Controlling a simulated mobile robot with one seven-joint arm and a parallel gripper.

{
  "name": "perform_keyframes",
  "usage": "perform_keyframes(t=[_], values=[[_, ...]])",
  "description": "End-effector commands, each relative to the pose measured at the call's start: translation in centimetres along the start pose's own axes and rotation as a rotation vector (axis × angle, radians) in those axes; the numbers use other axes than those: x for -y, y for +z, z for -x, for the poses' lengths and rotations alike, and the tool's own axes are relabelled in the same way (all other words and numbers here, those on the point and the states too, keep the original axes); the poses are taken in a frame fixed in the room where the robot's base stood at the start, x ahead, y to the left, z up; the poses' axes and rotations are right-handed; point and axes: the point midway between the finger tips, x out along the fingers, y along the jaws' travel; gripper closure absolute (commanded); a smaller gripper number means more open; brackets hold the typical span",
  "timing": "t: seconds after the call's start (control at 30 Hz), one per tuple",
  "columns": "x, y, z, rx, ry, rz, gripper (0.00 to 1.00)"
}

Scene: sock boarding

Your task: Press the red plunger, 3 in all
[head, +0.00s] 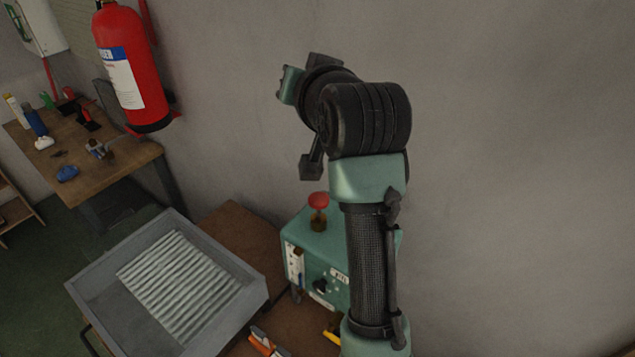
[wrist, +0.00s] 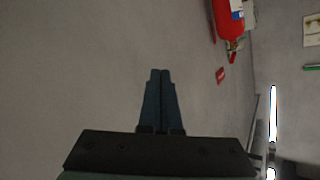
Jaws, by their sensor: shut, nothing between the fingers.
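The red plunger (head: 318,200) stands upright on top of a green machine box (head: 300,235), just left of my arm in the head view. It has a round red cap over a darker collar. My gripper (wrist: 161,72) shows in the wrist view with its two dark fingers together and nothing between them. In the head view my wrist is raised above the plunger, and the fingers are not clearly visible there. The gripper is apart from the plunger. The plunger does not show in the wrist view, where the grey wall fills most of the background.
A grey tray (head: 245,268) with a ribbed pale insert (head: 180,285) stands left of the machine. Orange-handled (head: 262,340) and yellow-handled tools lie in front. A red fire extinguisher (head: 130,70) hangs on the wall above a wooden bench (head: 130,160) with small items.

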Motion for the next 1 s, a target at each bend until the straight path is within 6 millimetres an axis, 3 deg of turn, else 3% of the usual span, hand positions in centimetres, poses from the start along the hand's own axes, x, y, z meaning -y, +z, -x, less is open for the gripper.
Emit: perform_keyframes(t=[0.2,0.4,1.0], values=[[-4.8,5.8,-2.1,0.342,0.073,-0.176,1.00],[-7.0,8.9,-1.9,0.505,0.118,-0.270,1.00],[-7.4,9.8,-2.0,0.522,0.121,-0.280,1.00]])
